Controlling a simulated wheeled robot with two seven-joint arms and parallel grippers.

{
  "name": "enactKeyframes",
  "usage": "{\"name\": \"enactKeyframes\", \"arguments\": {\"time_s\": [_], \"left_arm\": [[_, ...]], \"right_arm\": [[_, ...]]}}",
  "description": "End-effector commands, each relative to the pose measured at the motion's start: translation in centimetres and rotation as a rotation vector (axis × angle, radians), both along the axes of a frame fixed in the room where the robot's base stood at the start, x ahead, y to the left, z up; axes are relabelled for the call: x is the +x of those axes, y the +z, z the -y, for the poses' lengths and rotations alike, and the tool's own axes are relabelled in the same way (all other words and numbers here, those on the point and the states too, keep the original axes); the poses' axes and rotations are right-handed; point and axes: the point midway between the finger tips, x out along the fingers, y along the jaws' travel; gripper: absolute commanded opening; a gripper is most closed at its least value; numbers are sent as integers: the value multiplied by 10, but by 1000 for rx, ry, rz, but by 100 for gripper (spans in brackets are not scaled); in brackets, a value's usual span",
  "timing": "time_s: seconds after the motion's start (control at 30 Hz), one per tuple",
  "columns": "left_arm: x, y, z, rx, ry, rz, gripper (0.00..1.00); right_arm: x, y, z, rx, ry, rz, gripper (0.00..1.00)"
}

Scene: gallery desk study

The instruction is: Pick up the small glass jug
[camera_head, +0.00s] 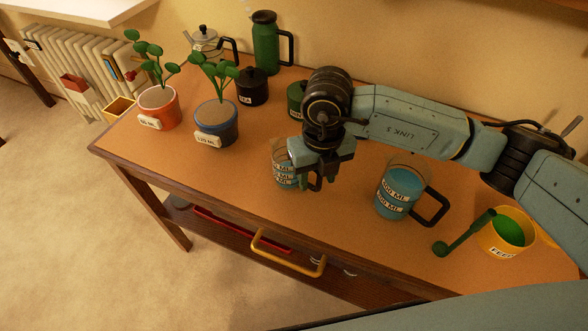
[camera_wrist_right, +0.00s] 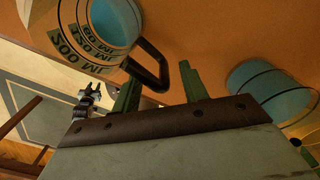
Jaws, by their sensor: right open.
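The small glass jug (camera_head: 281,168) stands on the desk with blue liquid, dark measuring bands and a black handle, partly hidden by my right gripper. My right gripper (camera_head: 311,182) is open and points down at the jug's handle side. In the right wrist view, the jug (camera_wrist_right: 108,22) is at the upper left. Its black handle (camera_wrist_right: 157,62) shows near and partly between my open green fingers (camera_wrist_right: 160,85); I cannot tell whether they touch it. My left gripper is not in view.
A larger glass jug (camera_head: 399,191) with blue liquid stands to the right. A yellow pot (camera_head: 503,237) and green scoop (camera_head: 462,234) are farther right. Two potted plants (camera_head: 158,108) (camera_head: 217,126), a green pitcher (camera_head: 266,45), a kettle (camera_head: 205,42) and dark canisters (camera_head: 252,88) stand left and behind.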

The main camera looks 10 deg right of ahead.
Motion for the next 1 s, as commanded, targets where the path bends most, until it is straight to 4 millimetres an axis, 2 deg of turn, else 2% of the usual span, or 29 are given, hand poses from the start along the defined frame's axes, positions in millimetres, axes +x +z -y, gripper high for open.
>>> {"name": "enactKeyframes", "arguments": {"time_s": [0.03,0.2,0.47,0.8,1.0], "left_arm": [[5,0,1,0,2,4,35],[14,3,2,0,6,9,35],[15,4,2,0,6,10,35],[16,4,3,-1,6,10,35],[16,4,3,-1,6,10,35]], "right_arm": [[0,-11,1,0,-1,-3,44],[0,-28,0,1,0,-1,44],[0,-29,0,1,1,0,42],[0,-28,0,1,1,0,0],[1,-28,0,1,1,2,0]]}}
